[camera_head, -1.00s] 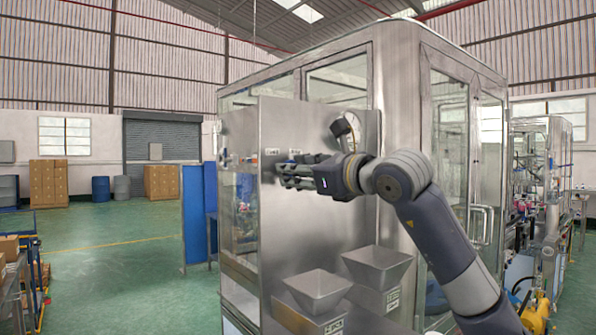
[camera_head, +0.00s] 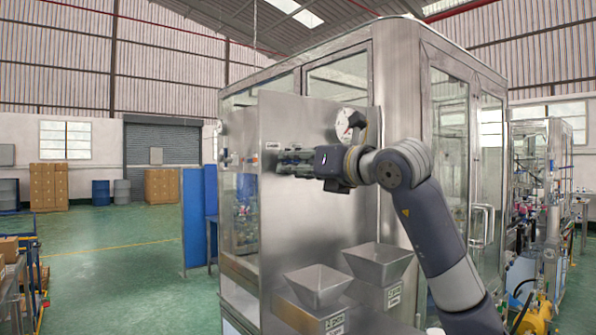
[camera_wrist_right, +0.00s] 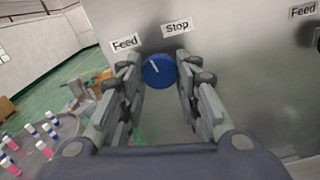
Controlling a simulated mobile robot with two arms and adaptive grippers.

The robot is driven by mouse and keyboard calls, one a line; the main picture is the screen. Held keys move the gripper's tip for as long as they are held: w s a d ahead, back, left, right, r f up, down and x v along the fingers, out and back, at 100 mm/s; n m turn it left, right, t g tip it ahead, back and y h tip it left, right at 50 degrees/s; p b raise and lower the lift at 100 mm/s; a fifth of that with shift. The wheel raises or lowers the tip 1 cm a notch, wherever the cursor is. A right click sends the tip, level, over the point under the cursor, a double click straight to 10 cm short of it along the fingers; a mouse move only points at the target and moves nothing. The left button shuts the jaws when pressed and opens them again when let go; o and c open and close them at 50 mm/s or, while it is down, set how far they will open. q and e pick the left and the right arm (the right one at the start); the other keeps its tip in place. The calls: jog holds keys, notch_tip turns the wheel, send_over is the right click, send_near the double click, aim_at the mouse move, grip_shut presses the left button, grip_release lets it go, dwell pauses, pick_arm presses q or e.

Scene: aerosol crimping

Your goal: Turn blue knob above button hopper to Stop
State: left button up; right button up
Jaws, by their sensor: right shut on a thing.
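The blue knob (camera_wrist_right: 160,71) sits on the grey metal panel, between the fingertips of my right gripper (camera_wrist_right: 159,78) in the right wrist view. The gripper is shut on it. The knob's white mark slants to the upper left in this view, towards the "Feed" label (camera_wrist_right: 125,42) rather than the "Stop" label (camera_wrist_right: 176,28). In the head view my right gripper (camera_head: 282,162) reaches the panel (camera_head: 300,220) from the right and its fingers hide the knob. My left gripper is not in view.
A round gauge (camera_head: 346,122) is on the panel just above my right wrist. Two metal hoppers (camera_head: 318,285) (camera_head: 378,262) stick out below the arm. Another "Feed" label (camera_wrist_right: 303,11) is at the right in the wrist view. The green floor (camera_head: 110,270) at left is open.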

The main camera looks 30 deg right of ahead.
jog(key=m+b, duration=0.1)
jog(key=m, duration=0.4)
jog(key=m+b, duration=0.1)
jog(key=m, duration=0.5)
jog(key=shift+s+r+b, duration=0.1)
jog(key=shift+r+b, duration=0.1)
jog(key=shift+b, duration=0.15)
jog(key=shift+m, duration=0.4)
jog(key=o, duration=1.1)
jog(key=shift+d, duration=0.1)
jog(key=shift+c, duration=0.2)
jog(key=shift+f, duration=0.1)
jog(key=s+d, duration=0.1)
jog(key=s, duration=1.1)
jog(key=shift+f, duration=0.1)
